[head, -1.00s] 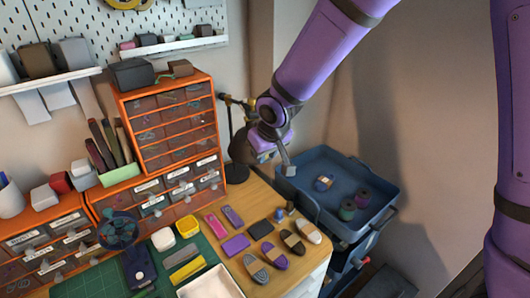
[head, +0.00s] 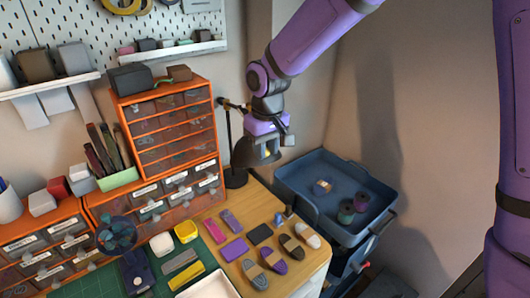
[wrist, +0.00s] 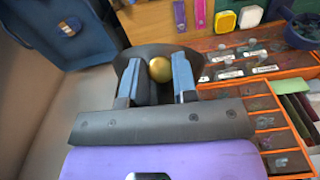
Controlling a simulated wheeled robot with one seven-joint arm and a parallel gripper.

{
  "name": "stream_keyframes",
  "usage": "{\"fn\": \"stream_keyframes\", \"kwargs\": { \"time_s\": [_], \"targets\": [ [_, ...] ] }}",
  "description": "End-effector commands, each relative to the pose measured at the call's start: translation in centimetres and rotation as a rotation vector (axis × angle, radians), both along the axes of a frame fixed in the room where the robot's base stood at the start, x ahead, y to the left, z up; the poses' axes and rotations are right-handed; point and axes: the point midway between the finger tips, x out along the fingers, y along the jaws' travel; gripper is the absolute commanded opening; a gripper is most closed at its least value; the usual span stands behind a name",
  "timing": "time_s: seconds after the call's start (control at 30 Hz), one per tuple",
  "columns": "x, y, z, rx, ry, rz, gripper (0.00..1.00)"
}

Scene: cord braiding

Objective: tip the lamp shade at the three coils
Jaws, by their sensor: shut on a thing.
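The black lamp shade (head: 241,154) hangs from its stand left of my gripper (head: 267,150) in the head view. In the wrist view the dark shade (wrist: 203,62) lies behind my two blue-padded fingers (wrist: 159,78). The fingers are shut on the shade's round gold knob (wrist: 159,69), one on each side.
The blue tray (head: 290,181) stands right of the wooden bench (head: 214,264). Orange drawer units (head: 207,82) stand left of the lamp. Several small flat pieces, including a purple one (head: 235,249), lie on the bench below. The wall is close behind the lamp.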

Motion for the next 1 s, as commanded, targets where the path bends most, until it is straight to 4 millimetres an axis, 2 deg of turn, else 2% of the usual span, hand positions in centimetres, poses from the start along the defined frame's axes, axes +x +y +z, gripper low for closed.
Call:
{"fn": "stream_keyframes", "kwargs": {
  "time_s": [0.47, 0.5, 0.6, 0.87, 1.0],
  "targets": [
    [-0.1, 0.0, 0.7, -0.015, 0.052, 0.001, 0.00],
    [-0.1, 0.0, 0.7, -0.015, 0.052, 0.002, 0.29],
    [-0.1, 0.0, 0.7, -0.015, 0.052, 0.002, 0.52],
    [-0.1, 0.0, 0.7, -0.016, 0.053, 0.001, 0.52],
    [0.0, 0.0, 1.5, -0.014, 0.051, 0.001, 0.52]
  ]
}}
